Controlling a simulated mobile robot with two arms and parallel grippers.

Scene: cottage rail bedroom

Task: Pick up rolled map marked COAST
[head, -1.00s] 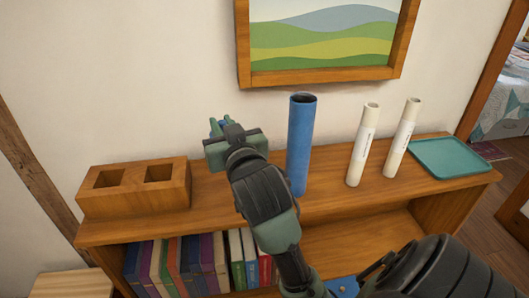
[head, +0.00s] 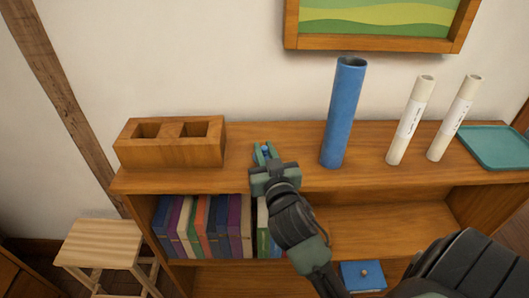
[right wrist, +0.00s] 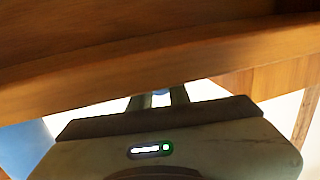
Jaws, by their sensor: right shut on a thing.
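Two white rolled maps stand on the shelf top at the right: a left one (head: 411,120) and a right one (head: 455,117), both leaning slightly. Each has a label whose writing is too small to read, so I cannot tell which says COAST. My right gripper (head: 265,152) is over the shelf top, left of the blue tube and well apart from both maps. It is shut on a small blue thing (head: 266,148), which also shows between the fingers in the right wrist view (right wrist: 161,92). My left gripper is not in view.
A tall open blue tube (head: 343,115) stands between my gripper and the maps. A wooden block with two square holes (head: 170,152) is at the left. A teal tray (head: 497,148) lies at the far right. Books (head: 205,228) fill the shelf below; a stool (head: 100,243) stands left.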

